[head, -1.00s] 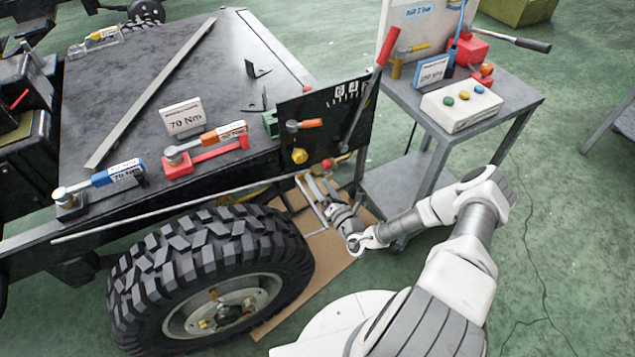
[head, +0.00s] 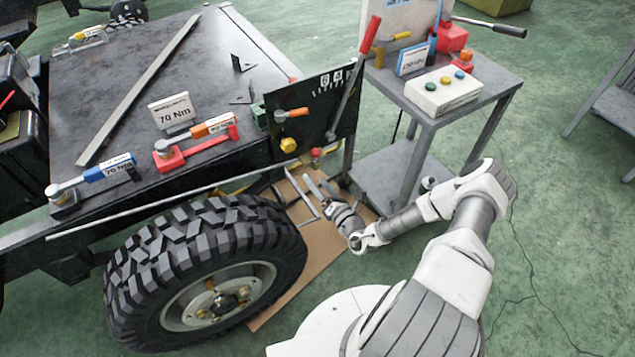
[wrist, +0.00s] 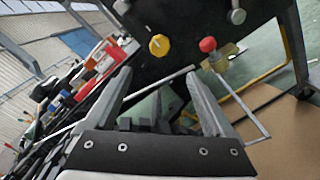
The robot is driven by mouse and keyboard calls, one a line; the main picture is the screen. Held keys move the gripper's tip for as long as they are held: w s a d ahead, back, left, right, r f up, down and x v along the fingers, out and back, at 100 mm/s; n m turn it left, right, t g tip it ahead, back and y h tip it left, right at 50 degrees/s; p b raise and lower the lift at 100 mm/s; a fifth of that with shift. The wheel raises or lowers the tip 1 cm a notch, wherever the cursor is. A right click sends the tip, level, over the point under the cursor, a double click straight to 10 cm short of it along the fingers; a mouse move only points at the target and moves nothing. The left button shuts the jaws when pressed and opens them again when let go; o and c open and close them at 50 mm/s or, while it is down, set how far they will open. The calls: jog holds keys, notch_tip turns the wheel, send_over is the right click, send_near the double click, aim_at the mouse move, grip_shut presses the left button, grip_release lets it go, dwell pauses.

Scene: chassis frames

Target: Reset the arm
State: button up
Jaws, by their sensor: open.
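My arm reaches from the lower right of the head view, bent at the elbow. My gripper (head: 318,187) points toward the lower edge of the chassis, beside the black panel (head: 318,110) and above a brown sheet on the floor. In the wrist view my gripper (wrist: 160,92) has its two fingers spread apart, with nothing held between them. Beyond the fingertips are a yellow knob (wrist: 159,45) and a red knob (wrist: 207,45). A thin pale rod (wrist: 160,84) crosses the view between the fingers.
The large tyre (head: 205,265) stands left of my gripper. A grey trolley (head: 425,115) with a button box (head: 442,92) stands behind my arm. Wrenches, including a red-based one (head: 195,145), lie on the chassis top (head: 120,60). Green floor (head: 560,230) is clear at right.

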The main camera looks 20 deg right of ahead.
dwell(0.4)
jog(key=s+a+r+n+g+y, duration=0.3)
jog(key=a+r+n+g, duration=0.15)
jog(key=r+n, duration=0.45)
jog(key=s+a+r+n+g+y, duration=0.35)
jog(key=r+n+g, duration=0.25)
jog(key=r+n, duration=0.2)
jog(key=s+a+r+n+g+y, duration=0.2)
jog(key=a+r+n+g, duration=0.3)
jog(key=r+n, duration=0.4)
jog(key=s+d+r+n+t+h, duration=0.1)
jog(key=s+d+r+n+h, duration=0.2)
jog(key=s+r+n+h, duration=0.1)
jog(key=s+d+r+n+t+h+p, duration=0.1)
jog(key=s+r+n+h, duration=0.3)
jog(key=s+r, duration=0.5)
jog(key=s+d+r+n+t+h+p, duration=0.1)
jog(key=s+d+r+n+h, duration=0.3)
jog(key=s+r+n+h, duration=0.1)
notch_tip(320, 180, up, 3)
jog(key=s+n, duration=0.1)
jog(key=n, duration=0.2)
jog(key=shift+s+d+f+t, duration=0.2)
jog(key=shift+s+d+t, duration=0.15)
jog(key=shift+s, duration=0.05)
